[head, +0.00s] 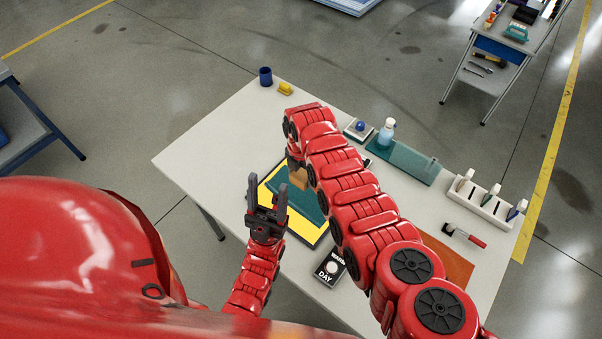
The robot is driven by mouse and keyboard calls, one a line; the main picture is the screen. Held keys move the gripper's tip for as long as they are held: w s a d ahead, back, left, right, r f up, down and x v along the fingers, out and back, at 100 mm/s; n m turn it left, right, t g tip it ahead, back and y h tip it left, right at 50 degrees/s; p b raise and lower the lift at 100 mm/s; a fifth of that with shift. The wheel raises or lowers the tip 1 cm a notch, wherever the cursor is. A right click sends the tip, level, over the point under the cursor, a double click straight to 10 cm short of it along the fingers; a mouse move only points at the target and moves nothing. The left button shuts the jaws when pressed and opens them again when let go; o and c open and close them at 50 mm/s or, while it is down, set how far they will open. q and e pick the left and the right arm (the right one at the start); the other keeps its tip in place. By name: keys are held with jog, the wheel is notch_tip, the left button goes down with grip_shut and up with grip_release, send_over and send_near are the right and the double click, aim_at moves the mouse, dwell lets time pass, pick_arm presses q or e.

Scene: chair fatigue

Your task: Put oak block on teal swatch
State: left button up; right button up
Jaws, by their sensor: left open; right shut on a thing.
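The oak block (299,178) is a small tan piece just below the tip of my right arm, partly hidden by it. My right gripper (296,168) is shut on the block above the teal swatch; the fingers are mostly hidden by the arm. The teal swatch (307,204) lies over a yellow, dark-edged board (303,231), its right part covered by my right arm. I cannot tell whether the block touches the swatch. My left gripper (267,190) is open and empty, fingers pointing up the picture, in front of the board's left part.
A blue cup (265,76) and a yellow piece (285,88) stand at the table's far corner. Right of my arm are a bottle (386,134), a teal mat (410,163), a white rack (484,203) and a red-handled tool (466,236). The table's left part (205,150) is clear.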

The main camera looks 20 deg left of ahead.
jog(key=shift+w+a+f, duration=0.15)
jog(key=shift+a, duration=0.05)
jog(key=shift+d+f+b, duration=0.1)
jog(key=shift+f+b, duration=0.35)
jog(key=shift+b, duration=0.2)
notch_tip(320, 180, down, 4)
jog(key=b, duration=0.3)
jog(key=shift+r, duration=0.25)
jog(key=shift+f+b, duration=0.65)
jog(key=shift+b, duration=0.15)
jog(key=shift+f+b, duration=1.05)
jog(key=shift+b, duration=0.15)
dwell(0.6)
jog(key=o, duration=1.3)
